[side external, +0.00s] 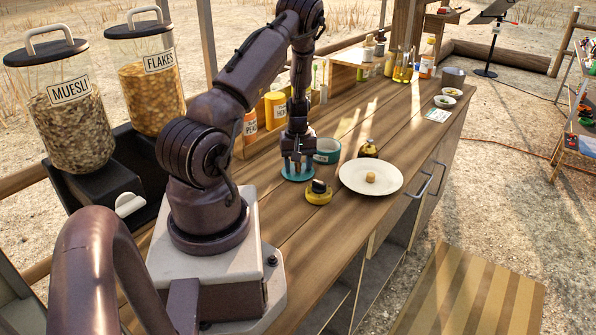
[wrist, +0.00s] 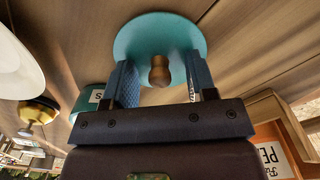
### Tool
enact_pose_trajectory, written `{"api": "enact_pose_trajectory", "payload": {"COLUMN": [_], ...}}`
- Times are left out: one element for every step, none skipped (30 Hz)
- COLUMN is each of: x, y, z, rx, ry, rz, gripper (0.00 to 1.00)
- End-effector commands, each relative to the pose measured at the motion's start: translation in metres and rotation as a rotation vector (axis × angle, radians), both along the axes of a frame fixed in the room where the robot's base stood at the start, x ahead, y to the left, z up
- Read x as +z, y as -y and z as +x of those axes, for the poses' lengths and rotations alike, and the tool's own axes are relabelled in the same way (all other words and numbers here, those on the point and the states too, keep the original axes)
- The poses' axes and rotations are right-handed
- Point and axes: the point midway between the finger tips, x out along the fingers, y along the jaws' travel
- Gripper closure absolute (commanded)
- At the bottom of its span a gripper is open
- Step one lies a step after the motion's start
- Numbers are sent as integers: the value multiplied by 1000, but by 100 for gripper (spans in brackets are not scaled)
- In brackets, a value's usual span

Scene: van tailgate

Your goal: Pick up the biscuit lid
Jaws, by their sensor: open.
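The biscuit lid is a flat teal disc with a small wooden knob. In the side external view the lid (side external: 297,175) lies on the wooden counter right under my gripper (side external: 297,162). In the wrist view the lid (wrist: 135,38) fills the top middle, and its knob (wrist: 159,72) shows between the two fingers of my gripper (wrist: 163,75). The fingers are open, with a gap on each side of the knob. A teal pot (side external: 327,152) with a white label stands close behind the lid; part of it shows left of the fingers in the wrist view (wrist: 90,100).
A yellow lid with a dark knob (side external: 319,194) sits just in front. A rack with orange (side external: 250,127) and yellow tubs (side external: 275,106) stands behind left.

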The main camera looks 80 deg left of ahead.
Motion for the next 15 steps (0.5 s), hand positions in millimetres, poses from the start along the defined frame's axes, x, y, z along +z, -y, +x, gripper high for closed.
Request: {"api": "enact_pose_trajectory", "payload": {"x": [0,0,0,0,0,1,0,0,1,1,1,1,1,1,1], "y": [0,0,0,0,0,0,0,0,0,0,0,0,0,0,0], "z": [0,0,0,0,0,0,0,0,0,0,0,0,0,0,0], "rx": [0,0,0,0,0,0,0,0,0,0,0,0,0,0,0], "ry": [0,0,0,0,0,0,0,0,0,0,0,0,0,0,0], "rz": [0,0,0,0,0,0,0,0,0,1,1,1,1,1,1], "gripper": [48,53,62,69,76,85,92,99,100,100,100,100,100,100,100]}}
